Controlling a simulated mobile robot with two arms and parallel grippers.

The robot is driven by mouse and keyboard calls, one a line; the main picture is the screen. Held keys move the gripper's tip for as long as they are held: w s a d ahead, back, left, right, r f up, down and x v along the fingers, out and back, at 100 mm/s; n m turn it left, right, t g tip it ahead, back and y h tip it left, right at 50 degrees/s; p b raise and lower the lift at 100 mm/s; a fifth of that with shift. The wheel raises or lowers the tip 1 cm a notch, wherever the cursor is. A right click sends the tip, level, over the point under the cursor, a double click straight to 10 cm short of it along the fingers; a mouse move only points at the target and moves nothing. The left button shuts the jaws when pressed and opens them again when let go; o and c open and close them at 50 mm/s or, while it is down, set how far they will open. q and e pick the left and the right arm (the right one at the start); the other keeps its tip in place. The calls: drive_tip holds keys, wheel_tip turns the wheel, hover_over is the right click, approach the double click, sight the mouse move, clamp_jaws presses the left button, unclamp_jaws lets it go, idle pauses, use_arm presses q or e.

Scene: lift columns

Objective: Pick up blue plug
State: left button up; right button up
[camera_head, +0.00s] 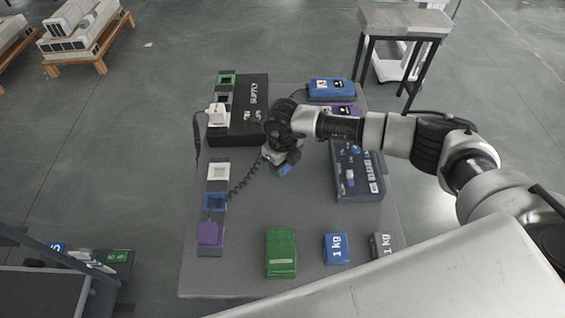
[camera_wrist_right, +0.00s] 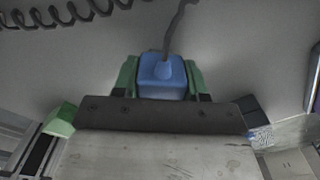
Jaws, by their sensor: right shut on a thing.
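The blue plug (camera_wrist_right: 162,74) sits between the green fingers of my right gripper (camera_wrist_right: 162,82), which is shut on it. A dark cord rises from the plug's top in the right wrist view. In the head view my right gripper (camera_head: 284,166) is over the middle of the grey table, and only a small blue part of the plug (camera_head: 285,169) shows under it. A coiled dark cord (camera_head: 243,178) runs from near the gripper toward the socket strip on the left. I cannot tell whether the plug touches the table. My left gripper is not in view.
On the table (camera_head: 208,276) stand a socket strip with white (camera_head: 218,172), blue (camera_head: 215,202) and purple (camera_head: 210,233) parts, a black supply box (camera_head: 252,100), and a dark case (camera_head: 352,178). A green box (camera_head: 281,252) and a blue weight (camera_head: 336,248) are at the front.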

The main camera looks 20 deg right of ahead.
drive_tip(key=shift+r, duration=0.6)
wheel_tip(320, 180, up, 3)
drive_tip(key=shift+w+f+b, duration=0.1)
drive_tip(key=shift+f+b, duration=0.05)
drive_tip(key=shift+b, duration=0.5)
drive_tip(key=s+d+r+b, duration=0.1)
drive_tip(key=s+r+b, duration=0.1)
drive_tip(key=s+r, duration=0.5)
drive_tip(key=s, duration=0.4)
drive_tip(key=shift+s+d, duration=0.35)
drive_tip(key=shift+s, duration=0.05)
